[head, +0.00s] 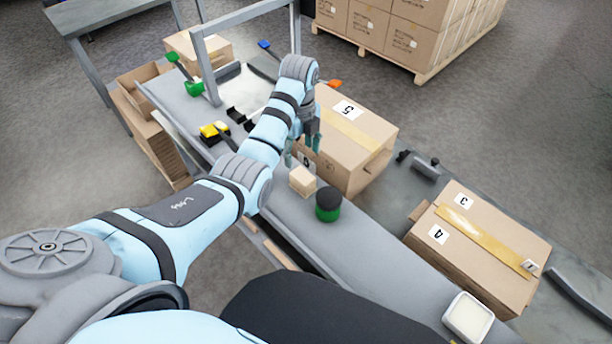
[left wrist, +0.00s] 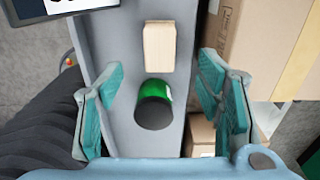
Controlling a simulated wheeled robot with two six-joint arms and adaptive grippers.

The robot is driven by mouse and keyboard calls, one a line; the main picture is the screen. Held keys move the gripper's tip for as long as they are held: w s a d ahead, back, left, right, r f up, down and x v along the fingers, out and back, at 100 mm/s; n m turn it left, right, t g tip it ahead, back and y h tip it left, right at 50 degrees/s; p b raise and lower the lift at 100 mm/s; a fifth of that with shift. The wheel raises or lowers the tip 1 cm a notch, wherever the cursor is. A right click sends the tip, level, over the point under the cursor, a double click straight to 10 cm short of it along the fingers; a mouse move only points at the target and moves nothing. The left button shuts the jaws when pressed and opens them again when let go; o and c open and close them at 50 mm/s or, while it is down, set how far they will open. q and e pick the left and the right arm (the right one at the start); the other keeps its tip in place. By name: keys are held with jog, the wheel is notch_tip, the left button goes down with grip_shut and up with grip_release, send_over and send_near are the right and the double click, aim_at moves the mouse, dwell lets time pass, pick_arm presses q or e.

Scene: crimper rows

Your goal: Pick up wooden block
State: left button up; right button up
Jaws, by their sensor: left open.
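The wooden block (head: 303,181) is a pale, box-shaped piece on the grey rail-like bench. In the left wrist view the block (left wrist: 159,46) lies beyond a green and black cylinder. My left gripper (head: 303,158) is open and empty, above the bench near the block. In the left wrist view its two teal fingers (left wrist: 162,105) are spread wide, with the cylinder between them in the picture and the block farther up. My right gripper is in neither view.
The green and black cylinder (head: 328,205) stands close beside the block. A large carton marked 5 (head: 365,133) stands right by the bench. Another carton (head: 490,240) is at the right. A white tray (head: 467,318) sits at the bench's near end. A grey frame (head: 205,60) rises farther back.

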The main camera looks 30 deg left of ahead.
aim_at(303, 176)
pick_arm(q)
jog(key=f, duration=0.3)
jog(key=f+b, duration=0.1)
jog(key=f, duration=0.1)
jog(key=shift+s+d+f, duration=0.2)
jog(key=shift+s+d, duration=0.1)
jog(key=shift+s, duration=0.1)
jog(key=f, duration=0.2)
jog(key=f+b, duration=0.2)
jog(key=f, duration=0.1)
jog(key=shift+w+f, duration=0.3)
jog(key=shift+f, duration=0.05)
jog(key=shift+s+r, duration=0.1)
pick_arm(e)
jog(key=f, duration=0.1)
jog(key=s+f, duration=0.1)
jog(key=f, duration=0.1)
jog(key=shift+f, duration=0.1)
